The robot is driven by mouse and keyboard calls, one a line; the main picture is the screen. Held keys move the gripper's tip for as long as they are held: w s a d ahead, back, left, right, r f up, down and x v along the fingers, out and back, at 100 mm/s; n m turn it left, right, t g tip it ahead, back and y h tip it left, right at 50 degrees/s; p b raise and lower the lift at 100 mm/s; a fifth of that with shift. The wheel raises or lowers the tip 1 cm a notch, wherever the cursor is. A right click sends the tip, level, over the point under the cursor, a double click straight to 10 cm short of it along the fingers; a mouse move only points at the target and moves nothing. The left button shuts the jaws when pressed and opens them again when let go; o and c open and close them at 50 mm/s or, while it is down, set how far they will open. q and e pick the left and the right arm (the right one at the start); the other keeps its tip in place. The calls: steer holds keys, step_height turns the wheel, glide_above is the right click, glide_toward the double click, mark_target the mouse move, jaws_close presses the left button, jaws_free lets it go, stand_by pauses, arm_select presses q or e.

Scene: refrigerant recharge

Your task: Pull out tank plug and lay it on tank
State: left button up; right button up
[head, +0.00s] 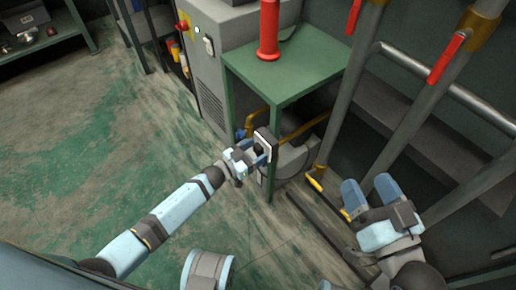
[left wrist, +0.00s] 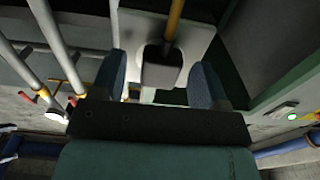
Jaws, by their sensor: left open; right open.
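The tank plug (left wrist: 162,72) looks like a dark block with a yellow hose or rod behind it, against a pale grey surface in the left wrist view. My left gripper (head: 256,152) is open beside the green stand. In the left wrist view its two blue fingers (left wrist: 160,85) stand on either side of the plug, with visible gaps. A grey rounded body, apparently the tank (head: 292,160), sits under the stand, partly hidden by the stand and my gripper. My right gripper (head: 368,190) is open and empty, in front of the pipes at the right.
The green stand (head: 290,70) carries a red cylinder (head: 269,28). A grey cabinet (head: 208,75) stands behind it at the left. Grey vertical pipes with red-handled valves (head: 446,60) and a yellow-handled valve (head: 315,183) are at the right. The green floor at the left is free.

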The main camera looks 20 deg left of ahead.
mark_target(255, 151)
arm_select(q)
steer(key=shift+c, duration=0.2)
jaws_close()
steer(key=shift+p+v, duration=0.65)
steer(key=shift+v, duration=0.9)
steer(key=p+v, duration=0.1)
steer(key=v, duration=0.2)
steer(key=shift+w, duration=0.1)
